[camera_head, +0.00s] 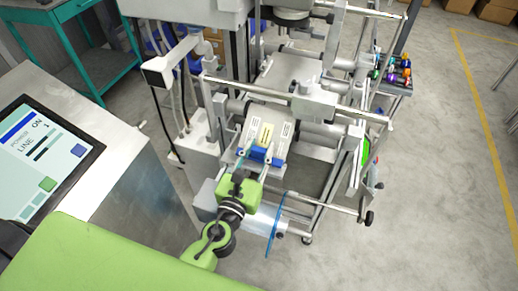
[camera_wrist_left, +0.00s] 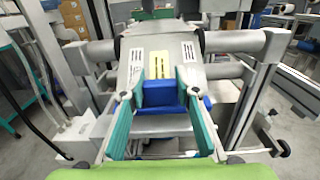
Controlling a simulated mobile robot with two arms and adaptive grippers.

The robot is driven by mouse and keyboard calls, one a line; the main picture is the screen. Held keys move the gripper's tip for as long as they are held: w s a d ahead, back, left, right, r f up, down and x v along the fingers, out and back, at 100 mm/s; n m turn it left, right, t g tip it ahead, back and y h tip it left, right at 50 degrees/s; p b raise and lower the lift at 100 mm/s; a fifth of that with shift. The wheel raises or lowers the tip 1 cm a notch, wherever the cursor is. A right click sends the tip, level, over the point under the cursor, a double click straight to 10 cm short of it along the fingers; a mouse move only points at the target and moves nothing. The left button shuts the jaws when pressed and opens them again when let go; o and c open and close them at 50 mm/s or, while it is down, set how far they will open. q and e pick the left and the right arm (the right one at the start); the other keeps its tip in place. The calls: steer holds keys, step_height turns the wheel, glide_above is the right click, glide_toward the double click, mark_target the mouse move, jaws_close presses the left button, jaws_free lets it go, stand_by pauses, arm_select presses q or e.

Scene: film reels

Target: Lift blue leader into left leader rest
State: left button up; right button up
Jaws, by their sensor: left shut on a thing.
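A blue block (camera_head: 260,153), which I take to be the blue leader, sits at the lower edge of a sloped grey plate. In the left wrist view the block (camera_wrist_left: 160,93) lies between the teal fingers of my left gripper (camera_wrist_left: 161,88). In the head view my green left gripper (camera_head: 257,162) is shut on it from the near side. The sloped plate (camera_head: 283,130) has a yellow label in the middle and white labels beside it; I cannot tell if it is the left leader rest. Whether block and plate touch is unclear. My right gripper is not in view.
Metal rollers and bars (camera_head: 333,130) of the machine surround the plate. A thin blue strip (camera_head: 273,228) hangs near the lower bar. A control screen (camera_head: 42,155) stands on a steel cabinet at left. Coloured reels (camera_head: 396,75) sit on a rack at right. Floor at right is open.

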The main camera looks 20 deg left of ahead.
mark_target(258, 161)
arm_select(q)
steer(key=shift+f, duration=0.1)
steer(key=shift+f+b, duration=0.6)
steer(key=shift+b, duration=0.05)
steer(key=shift+f+b, duration=0.3)
steer(key=shift+b, duration=0.05)
steer(key=shift+f, duration=0.1)
steer(key=shift+f+b, duration=0.45)
steer(key=o, duration=1.3)
